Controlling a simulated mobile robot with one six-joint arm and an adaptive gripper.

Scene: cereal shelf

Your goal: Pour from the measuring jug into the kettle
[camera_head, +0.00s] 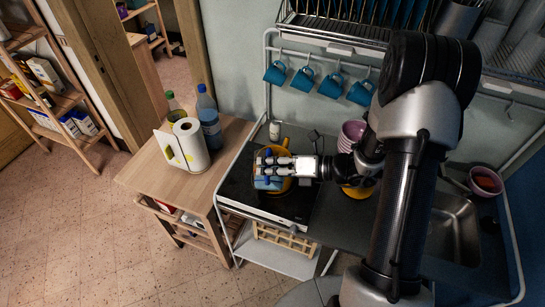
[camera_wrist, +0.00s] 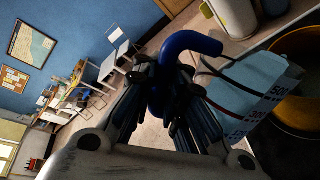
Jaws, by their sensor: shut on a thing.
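The measuring jug (camera_wrist: 255,80) is pale blue and translucent, with dark scale marks and a blue handle (camera_wrist: 190,42). My gripper (camera_wrist: 160,95) is shut on the handle. In the head view my gripper (camera_head: 283,169) and the jug (camera_head: 266,184) are over the black hob. An orange vessel (camera_head: 284,149), which looks like the kettle, is below and behind them, partly hidden. Its rounded orange side (camera_wrist: 303,42) shows beside the jug in the wrist view. The jug looks tilted toward it, but the wrist view is itself rolled. I cannot tell whether liquid is flowing.
A wooden side table (camera_head: 150,172) at left bears a paper roll (camera_head: 190,147) and bottles. Blue mugs (camera_head: 302,79) hang on a rail behind. Pink bowls (camera_head: 351,135), a yellow item (camera_head: 358,192) and a sink (camera_head: 462,235) are to the right.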

